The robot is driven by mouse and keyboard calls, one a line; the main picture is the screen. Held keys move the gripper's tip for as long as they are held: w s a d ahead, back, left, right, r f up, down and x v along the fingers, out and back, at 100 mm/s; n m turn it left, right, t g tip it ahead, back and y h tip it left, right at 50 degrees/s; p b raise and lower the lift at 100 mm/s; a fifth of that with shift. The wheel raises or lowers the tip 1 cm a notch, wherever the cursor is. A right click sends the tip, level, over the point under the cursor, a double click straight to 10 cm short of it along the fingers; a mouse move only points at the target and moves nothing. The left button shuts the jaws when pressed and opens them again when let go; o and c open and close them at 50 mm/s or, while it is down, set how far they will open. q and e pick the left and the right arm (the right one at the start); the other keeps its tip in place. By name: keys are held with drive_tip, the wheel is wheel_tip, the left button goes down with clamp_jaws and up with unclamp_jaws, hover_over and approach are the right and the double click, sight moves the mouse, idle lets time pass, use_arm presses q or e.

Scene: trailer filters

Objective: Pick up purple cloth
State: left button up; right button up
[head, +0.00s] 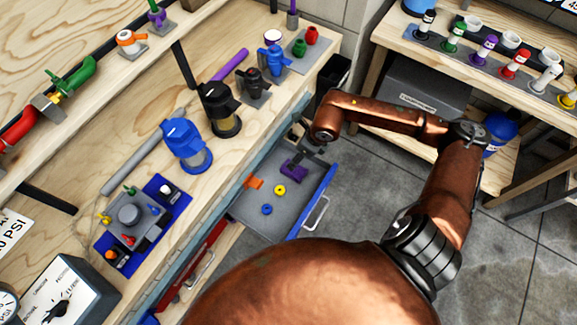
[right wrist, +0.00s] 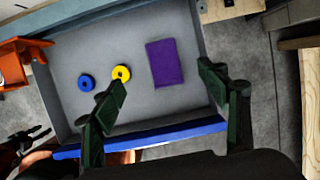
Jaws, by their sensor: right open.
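The purple cloth (right wrist: 165,63) lies flat on the grey floor of the open drawer (right wrist: 215,122) in the right wrist view. It also shows in the head view (head: 293,172), partly covered by my right gripper (head: 305,153). In the right wrist view my right gripper (right wrist: 162,80) is open, its two dark fingers apart, with the cloth between the tips in the picture. Nothing is held. A dark pronged shape (right wrist: 25,137) at the lower left may be my left gripper; its jaws cannot be made out.
A blue ring (right wrist: 86,82) and a yellow ring (right wrist: 121,73) lie left of the cloth. The drawer has a blue front edge (right wrist: 150,137). An orange piece (head: 254,182) shows beside the rings in the head view. The workbench (head: 225,150) with pressure fittings borders the drawer.

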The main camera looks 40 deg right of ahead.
drive_tip(key=b, duration=0.3)
approach(295, 169)
drive_tip(key=shift+w+a, duration=0.3)
drive_tip(key=shift+w, duration=0.15)
wheel_tip(295, 169, down, 2)
drive_tip(key=shift+w+f+g+b, duration=0.2)
drive_tip(key=shift+g+b, duration=0.1)
drive_tip(key=shift+b, duration=0.45)
drive_tip(key=shift+b+x, duration=0.4)
drive_tip(key=shift+x, duration=0.5)
drive_tip(key=b+x, duration=0.2)
drive_tip(key=x, duration=0.2)
drive_tip(key=shift+w+a+f, duration=0.1)
drive_tip(key=shift+f, duration=0.05)
use_arm(q)
drive_tip(key=w+d+r, duration=0.2)
drive_tip(key=w+r, duration=0.7)
drive_tip(key=w, duration=0.1)
drive_tip(key=shift+w+d+r, duration=0.2)
drive_tip(key=shift+w+r, duration=0.15)
drive_tip(key=shift+r, duration=0.05)
use_arm(e)
drive_tip(key=shift+c, duration=0.4)
drive_tip(key=c, duration=1.1)
drive_tip(key=shift+o, duration=0.2)
